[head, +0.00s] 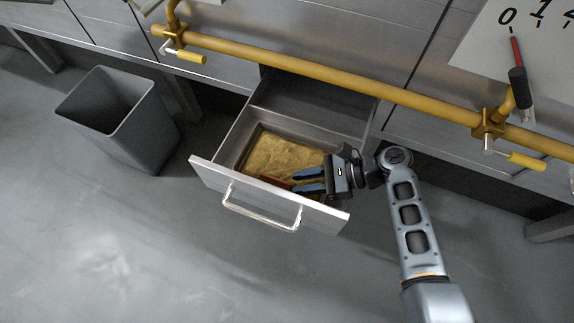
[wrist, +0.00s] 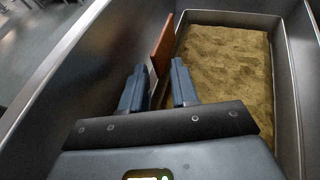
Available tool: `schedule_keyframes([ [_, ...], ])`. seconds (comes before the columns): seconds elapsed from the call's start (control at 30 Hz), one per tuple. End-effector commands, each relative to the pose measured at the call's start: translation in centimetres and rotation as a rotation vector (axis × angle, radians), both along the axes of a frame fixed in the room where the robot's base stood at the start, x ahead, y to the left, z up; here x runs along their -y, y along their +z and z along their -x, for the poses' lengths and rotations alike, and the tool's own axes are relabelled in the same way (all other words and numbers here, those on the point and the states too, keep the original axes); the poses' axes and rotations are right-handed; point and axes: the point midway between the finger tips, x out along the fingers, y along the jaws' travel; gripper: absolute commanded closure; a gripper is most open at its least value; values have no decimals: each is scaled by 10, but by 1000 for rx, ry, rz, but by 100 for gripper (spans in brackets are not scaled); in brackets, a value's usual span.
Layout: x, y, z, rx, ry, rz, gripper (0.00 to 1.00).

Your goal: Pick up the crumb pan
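The crumb pan (head: 283,153) is a shallow dark metal tray full of yellow-brown crumbs, inside the open drawer (head: 206,167). In the wrist view the pan (wrist: 284,82) fills the right side. A reddish-brown handle tab (wrist: 162,46) stands up at the pan's near side, and it also shows in the head view (head: 278,184). My gripper (head: 296,181) is in the drawer at the pan's front right part. In the wrist view its two blue fingers (wrist: 157,88) are apart, with the tab just ahead of and between their tips. I cannot tell whether they touch it.
The drawer's front panel with a bar handle (head: 262,211) is close beside my gripper. A yellow pipe (head: 330,75) with valves runs above the drawer. A grey bin (head: 120,112) stands on the floor at the left. The floor in front is clear.

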Motion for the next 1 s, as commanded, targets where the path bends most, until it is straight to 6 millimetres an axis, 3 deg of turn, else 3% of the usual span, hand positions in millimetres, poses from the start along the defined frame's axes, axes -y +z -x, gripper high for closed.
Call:
schedule_keyframes([
  [0.2,-23,-11,1,0,1,0,71],
  [0.47,-26,-11,1,0,0,0,71],
  [0.77,-25,-11,1,0,0,0,99],
  [1.0,-25,-11,2,0,1,0,100],
])
